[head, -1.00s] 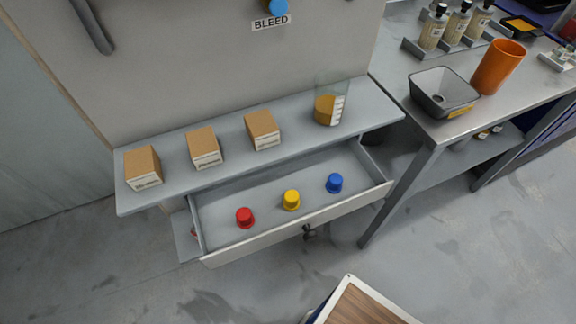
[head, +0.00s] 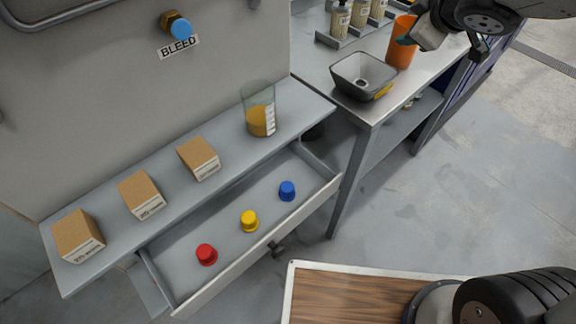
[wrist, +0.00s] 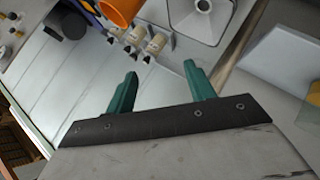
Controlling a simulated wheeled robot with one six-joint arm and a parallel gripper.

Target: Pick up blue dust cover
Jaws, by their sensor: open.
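The blue dust cover (head: 287,190) stands in the open drawer (head: 190,240), at its right end. A yellow cover (head: 250,221) and a red cover (head: 206,254) stand to its left in the same drawer. The blue cover does not show in the wrist view.
On the shelf above the drawer are cardboard boxes (head: 141,195) and a beaker of amber liquid (head: 260,112). A blue-capped fitting (head: 180,27) sits above the BLEED label.

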